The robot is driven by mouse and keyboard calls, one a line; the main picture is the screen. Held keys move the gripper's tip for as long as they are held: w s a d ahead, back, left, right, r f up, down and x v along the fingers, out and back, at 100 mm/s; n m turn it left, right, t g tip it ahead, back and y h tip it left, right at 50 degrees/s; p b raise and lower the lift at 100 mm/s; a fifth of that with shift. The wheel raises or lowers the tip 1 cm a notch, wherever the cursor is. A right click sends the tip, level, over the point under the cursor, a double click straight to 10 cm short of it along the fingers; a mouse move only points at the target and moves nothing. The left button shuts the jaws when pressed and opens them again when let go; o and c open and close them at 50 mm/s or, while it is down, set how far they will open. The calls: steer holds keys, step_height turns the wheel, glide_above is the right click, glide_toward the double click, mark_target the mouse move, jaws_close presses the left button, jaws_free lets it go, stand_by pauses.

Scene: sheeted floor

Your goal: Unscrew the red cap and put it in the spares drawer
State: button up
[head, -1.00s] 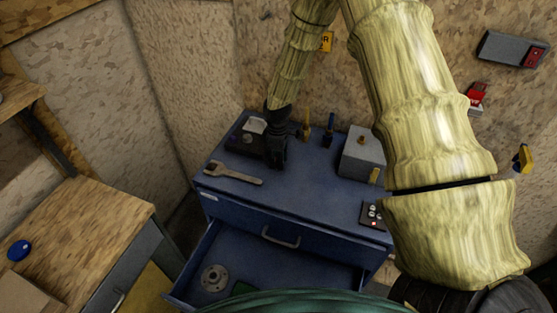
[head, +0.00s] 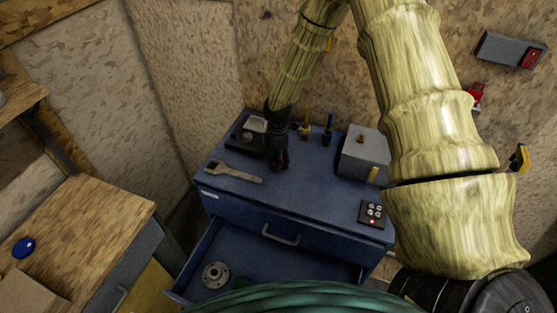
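My gripper (head: 281,162), small and dark, points down over the back left of the blue cabinet top (head: 300,190), just right of a dark block with a pale grey top (head: 251,136). I cannot tell whether its fingers are open or shut, or whether they hold anything. I cannot make out a red cap; the gripper may hide it. An open blue drawer (head: 262,262) juts from the cabinet front with a grey flanged ring (head: 215,275) inside at the left. No readable label shows that it is the spares drawer. A green curved shape covers its near part.
A wrench (head: 234,173) lies left on the cabinet top. Two upright tools (head: 328,130) stand behind, with a grey box (head: 362,156) and a button panel (head: 372,213) at right. A wooden bench (head: 85,225) with a blue round object (head: 24,248) is at left.

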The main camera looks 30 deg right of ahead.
steer(key=shift+c, duration=0.7)
